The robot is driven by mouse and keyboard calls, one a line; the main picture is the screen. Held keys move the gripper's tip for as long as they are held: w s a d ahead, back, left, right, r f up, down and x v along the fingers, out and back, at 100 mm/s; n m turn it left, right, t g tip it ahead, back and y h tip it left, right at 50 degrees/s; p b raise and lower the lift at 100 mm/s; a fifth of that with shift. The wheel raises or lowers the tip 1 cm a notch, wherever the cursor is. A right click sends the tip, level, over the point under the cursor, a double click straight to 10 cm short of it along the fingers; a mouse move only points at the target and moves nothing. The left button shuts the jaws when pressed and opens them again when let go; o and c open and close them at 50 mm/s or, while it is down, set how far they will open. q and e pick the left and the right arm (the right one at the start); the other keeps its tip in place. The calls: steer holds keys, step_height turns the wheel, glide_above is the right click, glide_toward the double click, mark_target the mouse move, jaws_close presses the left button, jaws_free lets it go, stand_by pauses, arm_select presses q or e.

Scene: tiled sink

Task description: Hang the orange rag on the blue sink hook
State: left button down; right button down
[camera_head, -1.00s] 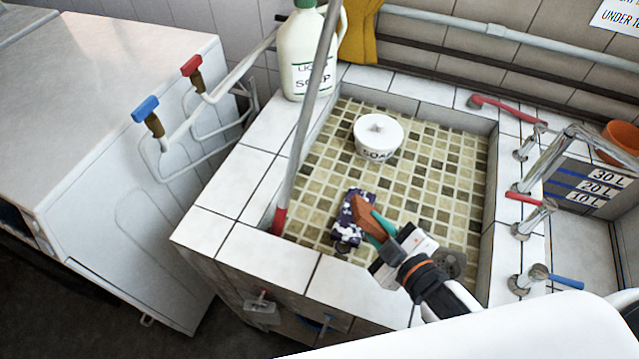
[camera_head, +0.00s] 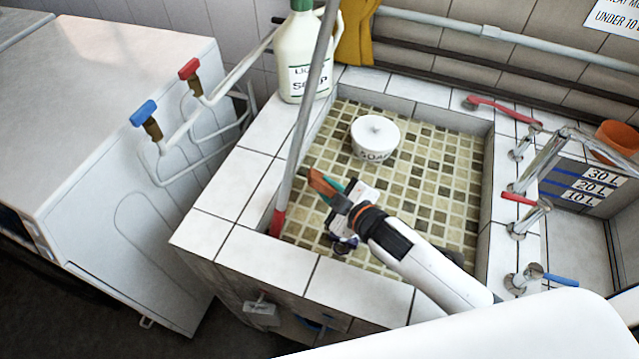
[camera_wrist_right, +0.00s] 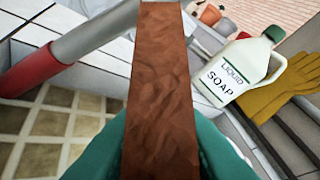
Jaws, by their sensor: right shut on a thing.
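The orange-brown rag (camera_head: 317,181) is in my right gripper (camera_head: 330,191), whose teal fingers are shut on it. In the head view they are above the left part of the tiled sink, near the grey pole. In the right wrist view the rag (camera_wrist_right: 163,85) runs up the middle between the teal fingers. The blue hook (camera_head: 322,323) shows small and dark on the sink's front face, below the rim and apart from the gripper. My left gripper is out of view.
A grey pole with a red end (camera_head: 278,220) leans in the sink's left corner. A dark patterned item (camera_head: 343,243) lies in the basin, partly hidden by my arm. The front rim (camera_head: 262,258) is clear.

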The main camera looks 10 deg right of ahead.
mark_target(310, 172)
steer(key=w, duration=0.1)
steer(key=w+a, duration=0.1)
steer(key=w, duration=0.1)
steer(key=shift+w+a, duration=0.15)
steer(key=shift+a, duration=0.05)
steer(key=shift+f, duration=1.75)
steer(key=c, duration=1.3)
jaws_free()
steer(key=shift+f, duration=0.1)
steer(key=shift+o, duration=0.2)
steer(key=v, duration=1.2)
